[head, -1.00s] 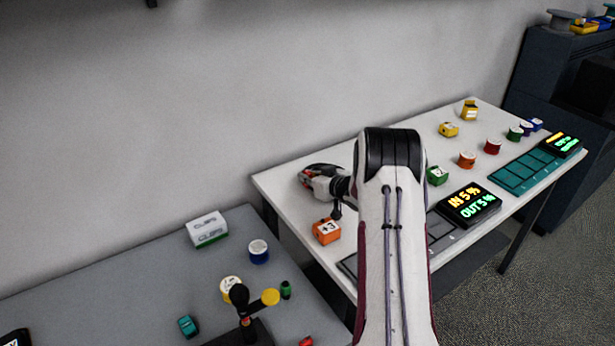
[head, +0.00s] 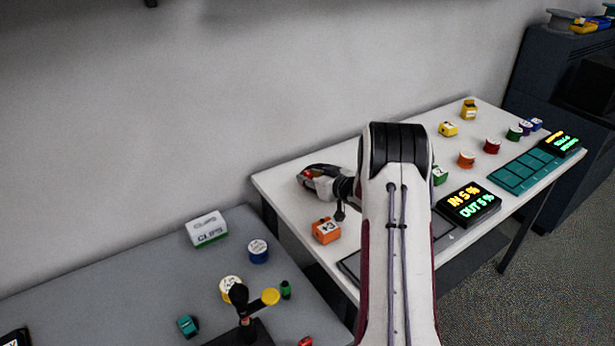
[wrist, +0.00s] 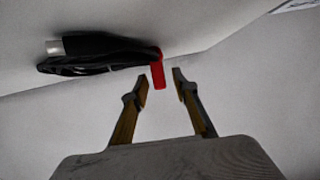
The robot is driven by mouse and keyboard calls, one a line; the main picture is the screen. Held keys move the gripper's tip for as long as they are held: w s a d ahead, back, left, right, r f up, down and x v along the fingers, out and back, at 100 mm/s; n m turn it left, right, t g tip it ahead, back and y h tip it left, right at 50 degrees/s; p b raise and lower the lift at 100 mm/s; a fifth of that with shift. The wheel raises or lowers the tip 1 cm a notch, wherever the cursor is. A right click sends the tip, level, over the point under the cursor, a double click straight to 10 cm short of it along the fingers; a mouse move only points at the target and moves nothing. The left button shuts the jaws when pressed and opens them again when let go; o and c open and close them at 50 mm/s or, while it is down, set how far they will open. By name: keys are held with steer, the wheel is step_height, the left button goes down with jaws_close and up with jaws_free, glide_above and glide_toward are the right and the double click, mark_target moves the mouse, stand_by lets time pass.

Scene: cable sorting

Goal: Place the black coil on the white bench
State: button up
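The black coil (wrist: 95,54) is a flattened bundle of black cable with a silver plug end and a red tag (wrist: 157,75), at the upper left of the wrist view. It seems to rest against the pale surface there. My gripper (wrist: 160,80) is open; the tag's lower end shows between the fingertips, with a gap to the right finger. I cannot tell whether the tag touches the left finger. In the head view my gripper is low over the left back part of the white bench (head: 285,190), and the coil is mostly hidden by it.
An orange box (head: 326,230) stands in front of my gripper on the bench. Display boxes (head: 469,204), a teal tray (head: 522,172) and several coloured spools are farther right. A grey table (head: 120,285) with a clips box (head: 207,229) adjoins at the left. The wall is close behind.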

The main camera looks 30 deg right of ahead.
steer(key=shift+v, duration=5.1)
steer(key=s+a+r+g+h, duration=0.1)
steer(key=a+r+g+h, duration=0.3)
steer(key=r, duration=0.7)
steer(key=s+a+r+m, duration=0.1)
steer(key=s+a+r, duration=0.6)
steer(key=s+a, duration=0.15)
steer(key=s+a+g+y, duration=0.2)
steer(key=s+a, duration=0.8)
steer(key=s, duration=0.3)
steer(key=s+a+f+n+g+y, duration=0.1)
steer(key=s+a+g+y, duration=0.1)
steer(key=s+a, duration=0.8)
steer(key=s, duration=0.4)
steer(key=shift+a, duration=0.4)
